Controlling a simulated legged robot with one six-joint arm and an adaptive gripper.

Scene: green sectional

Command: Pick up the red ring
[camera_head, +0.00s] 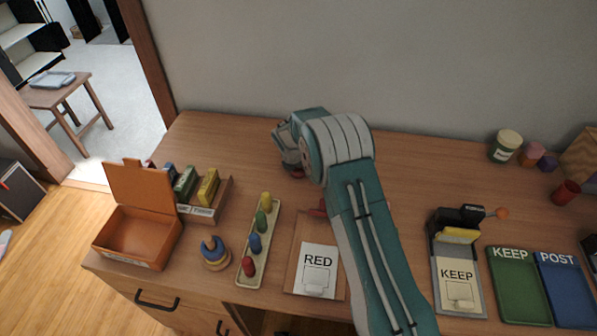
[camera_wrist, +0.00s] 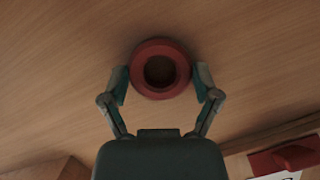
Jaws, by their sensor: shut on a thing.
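The red ring (camera_wrist: 160,44) is in the middle of the wrist view, with its round hole facing the camera and wood table around it. My gripper (camera_wrist: 161,77) has one finger on each side of the ring, closed against its outer edge. In the head view my gripper (camera_head: 288,152) is low over the back of the table. A little red of the ring (camera_head: 297,174) shows beneath it, and the rest is hidden. I cannot tell whether the ring touches the table.
A wooden board with a RED card (camera_head: 318,262) and a red piece (camera_head: 318,209) lies in front, partly behind my arm. To the left are a peg strip (camera_head: 262,234), a ring stacker (camera_head: 214,254) and an orange box (camera_head: 137,237). The back left table is clear.

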